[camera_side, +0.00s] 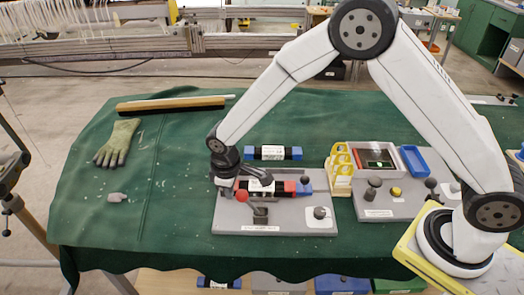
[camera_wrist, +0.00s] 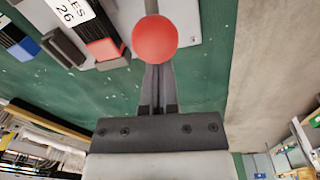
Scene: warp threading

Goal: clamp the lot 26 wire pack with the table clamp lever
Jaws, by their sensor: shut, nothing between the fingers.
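The lot 26 wire pack, with a white label showing "26" and a red end (camera_wrist: 104,48), lies at the upper left of the wrist view. The table clamp lever ends in a red ball knob (camera_wrist: 155,40), seen just beyond my fingertips in the wrist view. The same knob (camera_side: 242,196) is in front of the pack in the side view. My gripper (camera_wrist: 157,72) is shut and empty; I cannot tell whether it touches the knob.
A blue-ended pack (camera_side: 272,153) lies behind the fixture plate (camera_side: 228,223). Yellow-framed holders (camera_side: 341,168), a blue tray (camera_side: 413,161) and a second grey station (camera_side: 375,208) stand to the right.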

